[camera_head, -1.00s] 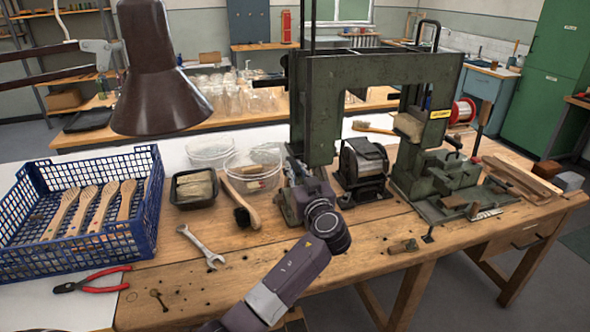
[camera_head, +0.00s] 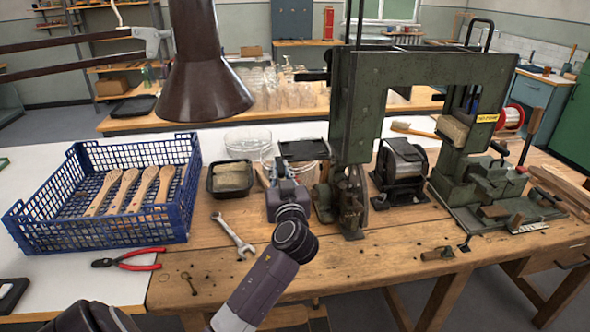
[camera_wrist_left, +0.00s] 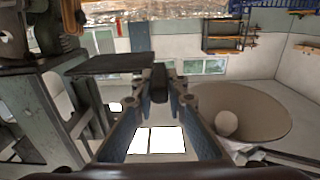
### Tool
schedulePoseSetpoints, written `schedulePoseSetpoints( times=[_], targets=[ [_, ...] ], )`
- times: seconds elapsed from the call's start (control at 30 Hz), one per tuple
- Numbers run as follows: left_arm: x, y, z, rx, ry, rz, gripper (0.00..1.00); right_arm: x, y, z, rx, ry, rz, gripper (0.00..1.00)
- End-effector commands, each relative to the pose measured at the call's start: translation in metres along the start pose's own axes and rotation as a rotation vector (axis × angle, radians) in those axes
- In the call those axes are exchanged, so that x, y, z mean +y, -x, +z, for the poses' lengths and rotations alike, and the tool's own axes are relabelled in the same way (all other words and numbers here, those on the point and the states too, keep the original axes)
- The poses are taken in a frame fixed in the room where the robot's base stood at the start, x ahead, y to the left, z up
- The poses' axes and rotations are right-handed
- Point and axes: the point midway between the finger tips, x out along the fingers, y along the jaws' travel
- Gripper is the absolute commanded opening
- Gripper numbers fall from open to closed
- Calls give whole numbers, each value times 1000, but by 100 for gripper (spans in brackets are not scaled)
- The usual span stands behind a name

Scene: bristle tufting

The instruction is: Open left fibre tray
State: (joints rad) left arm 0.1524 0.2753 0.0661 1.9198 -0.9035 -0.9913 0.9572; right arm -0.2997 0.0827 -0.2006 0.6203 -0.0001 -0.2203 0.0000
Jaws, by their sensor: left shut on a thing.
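The fibre tray (camera_head: 213,186) is a small black open tray with a pale tan fibre bundle (camera_head: 233,177) in it, on the bench right of the blue crate. My left gripper (camera_head: 283,166) is to the right of this tray. It is shut on a flat dark lid (camera_head: 303,150), held above the bench in front of a clear bowl. In the left wrist view the fingertips (camera_wrist_left: 160,75) meet at the edge of the dark lid (camera_wrist_left: 108,65). The lid is apart from the tray. My right gripper is not in view.
A green machine frame (camera_head: 362,110) stands just right of my gripper. A blue crate (camera_head: 120,240) with wooden brush handles is at left. A brown lamp shade (camera_head: 205,75) hangs above the tray. A wrench (camera_head: 233,236) and red pliers (camera_head: 128,260) lie in front.

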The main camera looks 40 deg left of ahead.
Motion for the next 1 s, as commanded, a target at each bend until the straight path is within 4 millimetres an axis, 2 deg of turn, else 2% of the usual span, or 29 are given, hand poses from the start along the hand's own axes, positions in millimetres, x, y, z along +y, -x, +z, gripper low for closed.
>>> schedulePoseSetpoints(
  times=[0.23, 0.27, 0.33, 0.83, 1.0],
  targets=[
    [-4, -1, 3, -5, -5, -10, 0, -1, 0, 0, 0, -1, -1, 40],
    [-4, -1, 3, -5, -5, -10, 14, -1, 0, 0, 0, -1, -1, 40],
    [-4, -1, 3, -6, -5, -11, 20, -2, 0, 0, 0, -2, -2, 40],
    [-2, 0, 1, -2, -2, -7, 20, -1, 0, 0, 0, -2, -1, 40],
    [-1, 18, 2, -5, -1, -5, 20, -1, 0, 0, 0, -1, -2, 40]
  ],
)
